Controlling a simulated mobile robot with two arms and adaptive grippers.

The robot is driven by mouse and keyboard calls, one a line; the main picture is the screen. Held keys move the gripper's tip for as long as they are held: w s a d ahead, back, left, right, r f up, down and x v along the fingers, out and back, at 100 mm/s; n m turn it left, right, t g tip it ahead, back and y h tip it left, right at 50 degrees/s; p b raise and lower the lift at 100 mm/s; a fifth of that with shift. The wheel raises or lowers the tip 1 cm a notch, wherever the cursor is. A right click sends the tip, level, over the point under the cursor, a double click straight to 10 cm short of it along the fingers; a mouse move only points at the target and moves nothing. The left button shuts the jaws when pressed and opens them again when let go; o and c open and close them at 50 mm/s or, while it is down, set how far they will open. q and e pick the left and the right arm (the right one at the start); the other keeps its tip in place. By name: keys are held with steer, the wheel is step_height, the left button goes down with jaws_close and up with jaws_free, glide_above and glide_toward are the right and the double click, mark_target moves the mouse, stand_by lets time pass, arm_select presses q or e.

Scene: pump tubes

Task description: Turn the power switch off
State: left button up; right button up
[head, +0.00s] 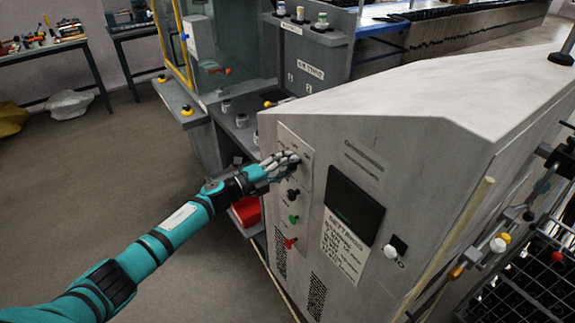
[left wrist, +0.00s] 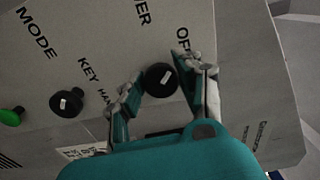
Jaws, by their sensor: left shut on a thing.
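The power switch is a round black knob (left wrist: 160,80) with a small white mark, on a grey panel in the left wrist view. Lettering ending in "ER" and "OF" is printed near it. My left gripper (left wrist: 158,82) has one finger on each side of the knob and is shut on it; a finger's exact contact is hard to see. In the head view my left gripper (head: 287,161) is at the upper part of the grey cabinet's (head: 400,150) left-facing panel, and its fingers mostly hide the knob. My right gripper is not in view.
Below the gripper are a black knob (head: 292,194), a green knob (head: 294,218) and a red knob (head: 290,243). A dark screen (head: 353,205) and a white switch (head: 391,251) are to the right. A red bin (head: 246,210) is behind my arm.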

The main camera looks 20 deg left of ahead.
arm_select(q)
steer(key=o, duration=1.1)
steer(key=shift+a, duration=0.1)
steer(key=shift+o, duration=0.2)
steer(key=v, duration=1.2)
